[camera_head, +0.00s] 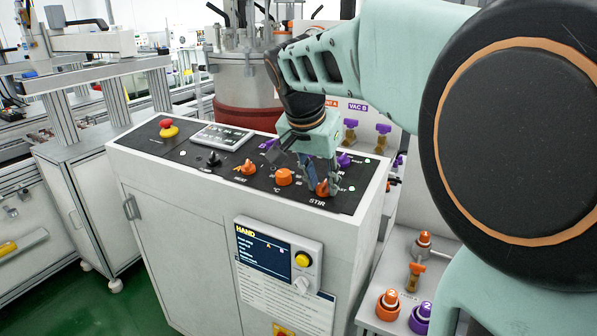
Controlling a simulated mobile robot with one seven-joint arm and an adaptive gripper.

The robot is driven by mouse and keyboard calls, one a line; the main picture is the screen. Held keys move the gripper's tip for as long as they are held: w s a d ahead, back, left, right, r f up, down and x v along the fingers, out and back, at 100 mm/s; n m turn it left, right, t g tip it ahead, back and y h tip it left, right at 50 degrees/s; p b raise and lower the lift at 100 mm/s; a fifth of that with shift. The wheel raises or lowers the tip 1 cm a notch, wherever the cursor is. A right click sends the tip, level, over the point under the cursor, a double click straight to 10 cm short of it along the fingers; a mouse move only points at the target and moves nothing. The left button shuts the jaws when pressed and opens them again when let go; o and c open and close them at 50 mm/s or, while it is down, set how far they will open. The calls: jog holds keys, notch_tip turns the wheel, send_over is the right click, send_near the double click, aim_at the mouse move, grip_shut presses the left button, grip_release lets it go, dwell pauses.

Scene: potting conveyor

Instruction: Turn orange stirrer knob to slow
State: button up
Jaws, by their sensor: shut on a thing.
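The orange stirrer knob (322,188) sits near the right end of the black control panel (205,171), just above the printed label STIR. My gripper (323,186) reaches down from above and is shut on this knob, with a finger on either side. The fingers hide much of the knob, so I cannot tell which way its pointer faces. The printed marks around it are partly hidden or too small to read.
Close by on the panel stand another orange knob (284,177), an orange pointer knob (248,167) and a black knob (213,158). A purple knob (344,160) is just behind my gripper. A red emergency button (167,126) is far left. A HAND display (265,250) hangs on the cabinet front.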

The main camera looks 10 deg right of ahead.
jog(key=o, duration=1.1)
jog(key=shift+o, duration=0.2)
jog(key=v, duration=1.2)
